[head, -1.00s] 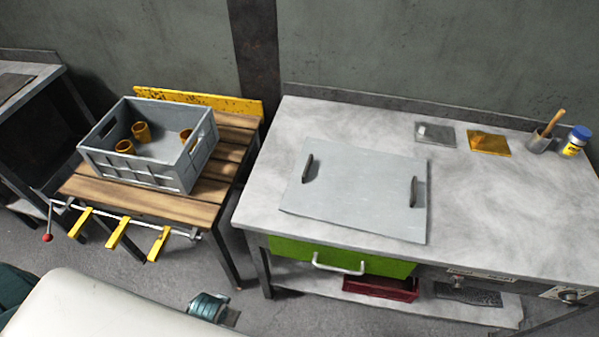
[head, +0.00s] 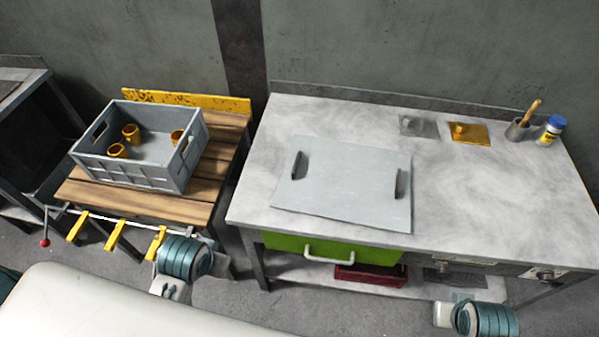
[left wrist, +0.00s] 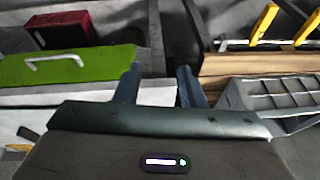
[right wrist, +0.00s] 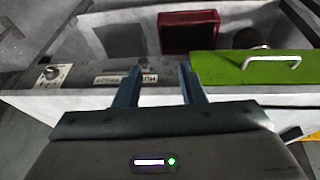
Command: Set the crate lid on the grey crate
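The crate lid (head: 345,190) is a flat grey panel with two dark upright handles, one near each side. It lies on the pale-topped workbench. The grey crate (head: 140,172) stands open on the slatted wooden table to the left, with several brass-coloured cylindrical parts inside. In the left wrist view, part of the crate (left wrist: 275,97) shows at the right. My left gripper (left wrist: 158,72) is open and empty, away from lid and crate. My right gripper (right wrist: 158,72) is open and empty in front of the bench. In the head view only arm parts show, not the fingers.
The workbench (head: 480,200) has bare room right of the lid. A grey plate, a brass plate (head: 468,134), a cup (head: 517,130) and a jar (head: 551,130) stand at its back right. A green drawer (head: 330,249) is below. Yellow clamps (head: 115,236) line the wooden table's front.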

